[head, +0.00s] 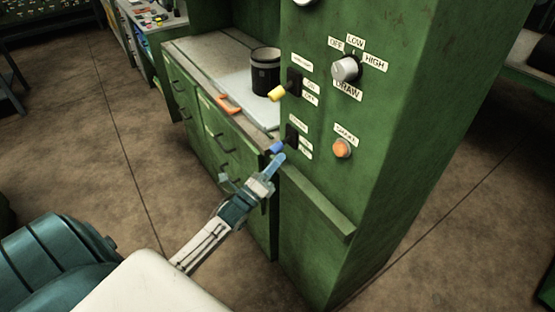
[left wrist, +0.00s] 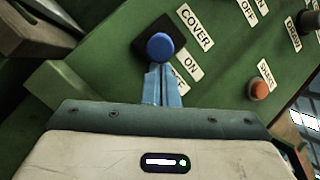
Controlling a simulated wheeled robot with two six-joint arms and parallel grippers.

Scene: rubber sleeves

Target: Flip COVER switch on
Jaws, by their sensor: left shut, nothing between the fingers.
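The COVER switch is a blue-tipped lever (head: 276,147) on a black base (head: 291,134), low on the green panel's left edge. In the left wrist view the blue tip (left wrist: 160,46) stands in front of its black base, beside the COVER label (left wrist: 195,29). My left gripper (head: 279,160) is shut and empty, its blue fingers just below the lever tip. In the left wrist view the fingertips (left wrist: 160,68) reach the lower edge of the tip; I cannot tell whether they touch. My right gripper is not in view.
A yellow-tipped switch (head: 277,94) sits above the COVER switch. A DRAW dial (head: 345,68) and an orange button (head: 342,148) are to the right. A ledge (head: 318,203) juts out below. A black canister (head: 266,72) stands on the workbench behind.

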